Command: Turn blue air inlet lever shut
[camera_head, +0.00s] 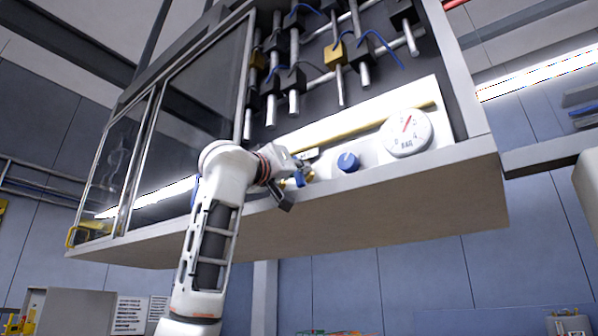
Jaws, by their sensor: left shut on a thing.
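My left arm reaches up from below to the front lower edge of the wall cabinet (400,203). My left gripper (295,181) is small in view and shut on the blue air inlet lever (299,178), partly hidden by the fingers. Brass and a white label show beside the lever. The lever's exact angle cannot be told. My right gripper is not in view.
A round blue knob (348,162) sits just right of the lever, and a white BAR pressure gauge (407,132) is farther right. A brass pipe (345,130) runs above. Cylinders and blue hoses hang higher up. Glass doors (170,130) are at left.

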